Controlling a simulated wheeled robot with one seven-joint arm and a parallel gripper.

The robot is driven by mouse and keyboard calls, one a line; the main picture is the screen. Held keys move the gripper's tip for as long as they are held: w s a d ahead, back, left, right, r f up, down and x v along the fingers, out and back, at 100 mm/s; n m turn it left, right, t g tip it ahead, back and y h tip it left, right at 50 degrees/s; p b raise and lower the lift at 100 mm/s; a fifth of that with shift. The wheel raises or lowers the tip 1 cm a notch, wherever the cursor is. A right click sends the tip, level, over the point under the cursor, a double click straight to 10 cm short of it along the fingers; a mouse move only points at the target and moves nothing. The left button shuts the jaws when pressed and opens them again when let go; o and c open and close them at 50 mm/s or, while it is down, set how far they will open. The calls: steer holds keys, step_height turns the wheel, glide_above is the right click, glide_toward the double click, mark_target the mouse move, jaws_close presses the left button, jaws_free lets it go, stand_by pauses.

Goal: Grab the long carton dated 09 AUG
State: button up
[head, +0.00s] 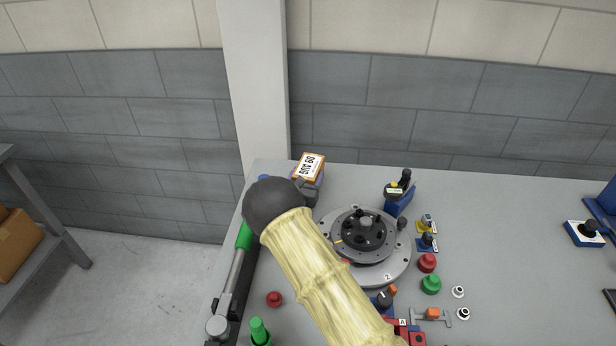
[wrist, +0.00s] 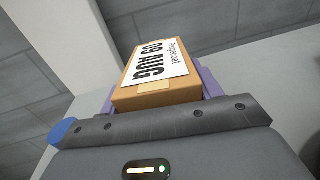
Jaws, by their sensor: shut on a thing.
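The long carton (head: 311,168) is an orange-brown box with a white label reading 09 AUG, at the back left of the table by the white pillar. In the wrist view the carton (wrist: 158,88) rises from between the jaws, its label facing the camera. My gripper (head: 307,188) is shut on the carton; purple parts show on both sides of it in the wrist view. The carton's lower part is hidden by the gripper. I cannot tell whether it touches the table.
A round grey fixture (head: 398,262) with a dark hub stands right of my arm. A blue clamp-like tool (head: 400,195) is behind it. Red (head: 428,262) and green (head: 431,284) knobs lie to its right. A green-and-grey tool (head: 233,270) lies along the left edge.

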step_height(320, 180, up, 10)
steer(key=p, duration=0.5)
stand_by(0.6)
